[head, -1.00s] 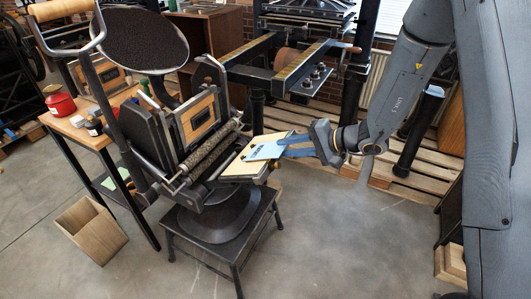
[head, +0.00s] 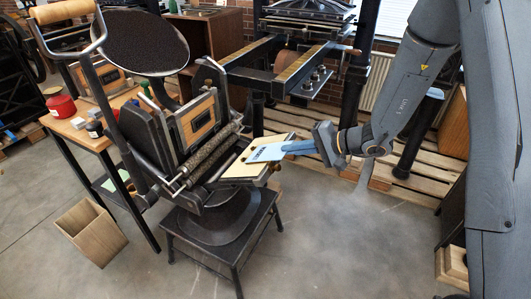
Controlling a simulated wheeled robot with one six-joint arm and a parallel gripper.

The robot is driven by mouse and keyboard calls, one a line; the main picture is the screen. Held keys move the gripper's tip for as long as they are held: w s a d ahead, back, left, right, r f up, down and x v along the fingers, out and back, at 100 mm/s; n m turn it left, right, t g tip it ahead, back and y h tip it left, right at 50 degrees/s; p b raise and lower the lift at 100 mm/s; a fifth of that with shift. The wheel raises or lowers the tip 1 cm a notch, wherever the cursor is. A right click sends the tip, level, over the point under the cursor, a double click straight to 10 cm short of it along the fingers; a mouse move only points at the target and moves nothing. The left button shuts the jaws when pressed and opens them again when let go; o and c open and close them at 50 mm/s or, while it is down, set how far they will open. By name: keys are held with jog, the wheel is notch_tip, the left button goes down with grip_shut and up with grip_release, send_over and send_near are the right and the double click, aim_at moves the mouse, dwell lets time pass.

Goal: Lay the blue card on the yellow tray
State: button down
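The light-blue card (head: 262,154), with dark marks on it, is in the head view over a pale yellow, flat tray-like surface (head: 240,172) at the right side of the press. My gripper (head: 290,149) comes from the right, and its blue fingers are together at the card's right end. They look shut on that end. The card lies nearly level with the pale surface; I cannot tell whether it touches it or is just above. The fingertips partly hide the card's right edge.
The black hand press (head: 200,150) with its roller stands on a dark stool (head: 220,240). A wooden side table (head: 85,130) with a red tin (head: 61,106) is at left, above a wooden bin (head: 92,232). Pallets (head: 410,190) lie behind my arm.

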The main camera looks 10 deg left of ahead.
jog(key=s+d+r+p, duration=0.1)
jog(key=d+r+p, duration=0.1)
jog(key=d+r, duration=0.2)
jog(key=shift+s+r, duration=0.25)
jog(key=shift+r, duration=0.45)
dwell(0.3)
jog(key=shift+d, duration=0.1)
